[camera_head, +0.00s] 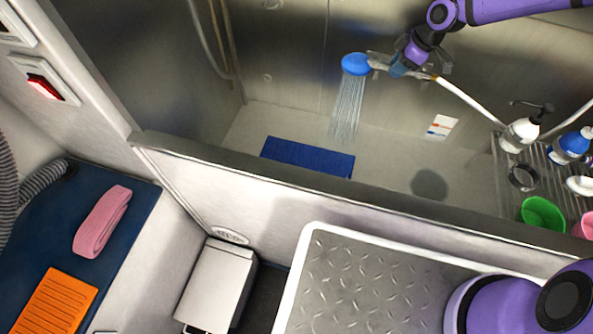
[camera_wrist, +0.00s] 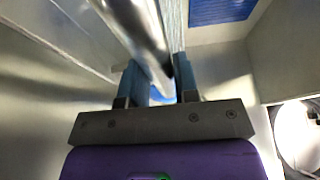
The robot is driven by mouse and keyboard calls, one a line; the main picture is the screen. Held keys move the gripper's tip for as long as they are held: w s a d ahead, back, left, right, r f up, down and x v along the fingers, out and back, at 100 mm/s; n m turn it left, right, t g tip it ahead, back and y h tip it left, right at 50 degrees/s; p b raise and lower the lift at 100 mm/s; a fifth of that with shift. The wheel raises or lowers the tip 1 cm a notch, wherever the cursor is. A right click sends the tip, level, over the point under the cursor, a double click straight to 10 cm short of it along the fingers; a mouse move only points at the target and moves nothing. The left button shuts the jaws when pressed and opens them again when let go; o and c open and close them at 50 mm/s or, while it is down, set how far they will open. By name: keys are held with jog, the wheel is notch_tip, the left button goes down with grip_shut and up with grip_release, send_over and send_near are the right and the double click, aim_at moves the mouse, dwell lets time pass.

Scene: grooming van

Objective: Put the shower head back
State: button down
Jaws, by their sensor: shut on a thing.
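The shower head (camera_head: 356,64) has a round blue face and a chrome handle, and a stream of water falls from it into the tub. My gripper (camera_head: 402,66) is shut on the handle and holds it in the air over the tub. A white hose (camera_head: 468,101) runs from the handle's end down to the right. In the wrist view the chrome handle (camera_wrist: 146,38) passes slantwise between the fingers of my gripper (camera_wrist: 160,82), and water streaks show beyond it. I cannot make out the shower head's holder for certain.
A blue mat (camera_head: 308,157) lies on the tub floor (camera_head: 390,165). The tub's front wall (camera_head: 330,190) stands between my base and the tub. A wire rack (camera_head: 507,185) at right holds bottles, including a white pump bottle (camera_head: 520,134), and a green cup (camera_head: 541,214).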

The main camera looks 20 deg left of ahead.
jog(key=shift+f, duration=0.3)
dwell(0.5)
jog(key=c, duration=0.8)
grip_release()
jog(key=v, duration=1)
jog(key=shift+d+r, duration=0.15)
jog(key=shift+r, duration=0.25)
